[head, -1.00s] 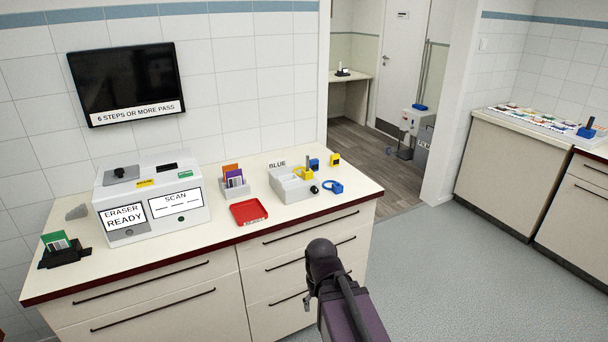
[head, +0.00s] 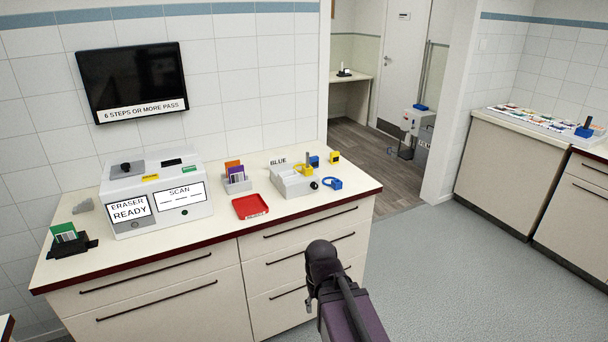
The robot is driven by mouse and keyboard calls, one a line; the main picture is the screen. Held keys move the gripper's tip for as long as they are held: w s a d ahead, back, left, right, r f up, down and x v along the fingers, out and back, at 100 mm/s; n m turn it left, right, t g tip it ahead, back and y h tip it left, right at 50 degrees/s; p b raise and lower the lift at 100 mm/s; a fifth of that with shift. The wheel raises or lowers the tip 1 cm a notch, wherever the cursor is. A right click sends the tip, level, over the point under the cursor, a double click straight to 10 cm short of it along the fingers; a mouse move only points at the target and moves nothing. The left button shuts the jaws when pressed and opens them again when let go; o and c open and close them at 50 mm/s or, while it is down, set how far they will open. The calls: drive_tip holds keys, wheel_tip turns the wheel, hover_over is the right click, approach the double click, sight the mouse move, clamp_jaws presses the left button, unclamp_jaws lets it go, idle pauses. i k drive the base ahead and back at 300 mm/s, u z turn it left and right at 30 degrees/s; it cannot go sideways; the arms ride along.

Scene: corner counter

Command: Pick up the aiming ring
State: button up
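A blue ring (head: 332,184) with a small block lies on the counter top, right of a light grey box (head: 295,183). A yellow ring-shaped piece (head: 303,171) shows at that box. I cannot tell from the picture which of the two is the aiming ring. My arm rises from the bottom centre, in front of the counter drawers and well short of the rings. Its dark rounded joint is at the top, and I cannot make out my gripper's fingers.
On the counter (head: 200,240) stand a white eraser machine (head: 155,200), a red tray (head: 250,207), a card holder (head: 237,180) and a green-card stand (head: 68,243). Floor (head: 430,270) to the right is clear.

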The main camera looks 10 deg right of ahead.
sight(307, 172)
drive_tip(key=k, duration=1.2)
drive_tip(key=z, duration=0.35)
drive_tip(key=i, duration=1.75)
drive_tip(key=u, duration=0.85)
drive_tip(key=i, duration=0.65)
drive_tip(key=u, duration=0.4)
